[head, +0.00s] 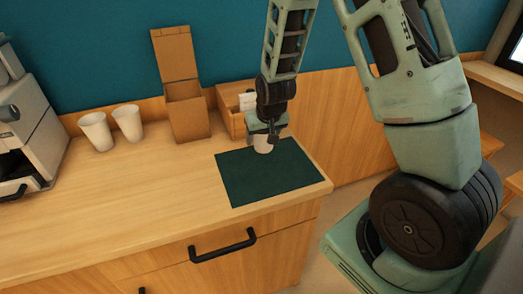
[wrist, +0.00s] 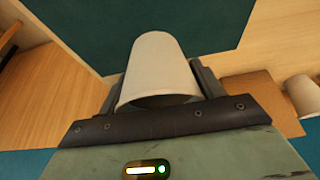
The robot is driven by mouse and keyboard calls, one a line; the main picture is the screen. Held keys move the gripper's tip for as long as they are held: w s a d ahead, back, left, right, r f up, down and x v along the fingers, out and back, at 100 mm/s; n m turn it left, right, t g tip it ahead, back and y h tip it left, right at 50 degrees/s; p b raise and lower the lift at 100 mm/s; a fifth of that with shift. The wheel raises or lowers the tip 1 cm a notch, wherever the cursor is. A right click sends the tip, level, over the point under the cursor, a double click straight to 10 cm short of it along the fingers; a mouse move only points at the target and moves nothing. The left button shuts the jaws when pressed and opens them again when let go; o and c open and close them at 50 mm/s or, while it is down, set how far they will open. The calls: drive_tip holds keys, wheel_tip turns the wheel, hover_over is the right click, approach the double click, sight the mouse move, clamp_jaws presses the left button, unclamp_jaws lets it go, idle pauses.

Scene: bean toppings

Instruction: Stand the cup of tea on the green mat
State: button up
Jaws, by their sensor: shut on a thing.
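The green mat (head: 250,182) lies on the wooden counter near its right end. My gripper (head: 264,137) is over the mat's far edge and is shut on a white cup (head: 263,146). In the wrist view the cup (wrist: 160,62) sits between the two fingers of my gripper (wrist: 158,92), and the dark green mat (wrist: 105,25) lies past it. The inside of the cup is mostly hidden, so I cannot see any tea. I cannot tell whether the cup's base touches the mat.
Two white cups (head: 96,131) (head: 128,122) stand on the counter at the left, by a coffee machine (head: 40,125). A cardboard box (head: 187,118) and a wooden holder (head: 233,122) stand at the back. The front middle of the counter is clear.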

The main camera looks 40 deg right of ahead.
sight(263, 149)
drive_tip(key=shift+f, duration=2.6)
drive_tip(key=shift+f, duration=0.2)
drive_tip(key=o, duration=1.1)
drive_tip(key=shift+c, duration=0.2)
drive_tip(key=shift+r, duration=0.2)
